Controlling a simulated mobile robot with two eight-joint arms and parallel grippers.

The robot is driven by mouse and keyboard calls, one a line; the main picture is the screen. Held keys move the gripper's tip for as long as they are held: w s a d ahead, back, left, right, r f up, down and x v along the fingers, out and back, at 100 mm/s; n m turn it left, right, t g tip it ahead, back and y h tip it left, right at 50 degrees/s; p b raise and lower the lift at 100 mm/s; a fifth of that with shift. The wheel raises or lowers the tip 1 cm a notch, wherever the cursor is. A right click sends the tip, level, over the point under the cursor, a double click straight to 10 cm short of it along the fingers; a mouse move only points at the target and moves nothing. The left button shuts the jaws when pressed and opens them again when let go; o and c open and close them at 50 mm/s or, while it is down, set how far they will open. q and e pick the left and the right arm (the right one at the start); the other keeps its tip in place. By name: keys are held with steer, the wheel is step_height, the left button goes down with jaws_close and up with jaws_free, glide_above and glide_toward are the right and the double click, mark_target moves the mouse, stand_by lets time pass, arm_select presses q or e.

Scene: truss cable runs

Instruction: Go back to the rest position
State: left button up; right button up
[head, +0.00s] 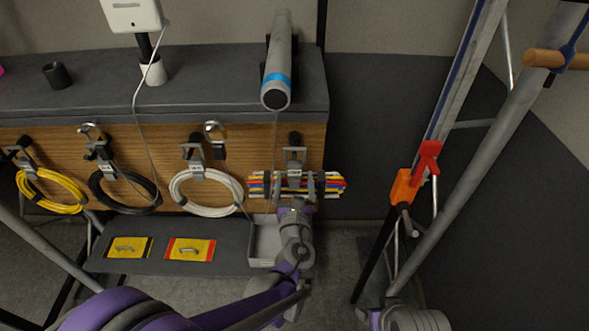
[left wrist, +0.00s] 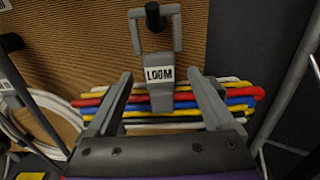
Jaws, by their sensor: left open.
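My left gripper (head: 297,186) is at the wooden panel, in front of a bundle of coloured cables (head: 333,184) under a hook. In the left wrist view the gripper (left wrist: 160,78) has its two fingers spread wide. Between them show a grey holder with a "LOOM" tag (left wrist: 159,74) and the red, yellow, blue, white and black bundle (left wrist: 240,99). The fingers overlap the bundle in the picture; I cannot tell whether they touch it.
Yellow (head: 50,190), black (head: 125,190) and white (head: 205,191) cable coils hang left of the bundle. A grey tray (head: 262,240) and a shelf (head: 217,260) lie below.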

arm_select(q)
steer(key=s, duration=0.6)
steer(key=s+a+r+n+g+y+p, duration=0.1)
steer(key=s+a+n+g+y+p, duration=0.15)
steer(key=a+n, duration=0.65)
steer(key=s+a+r+n+g+y+p, duration=0.1)
steer(key=s+a+n+g+y+p, duration=0.2)
steer(key=a+n, duration=0.6)
steer(key=s+n+g+h+p, duration=0.4)
steer(key=s+n+g, duration=0.3)
steer(key=s+n, duration=1)
steer(key=shift+d+r+n+h, duration=0.2)
steer(key=shift+n+h, duration=0.3)
steer(key=shift+h, duration=0.25)
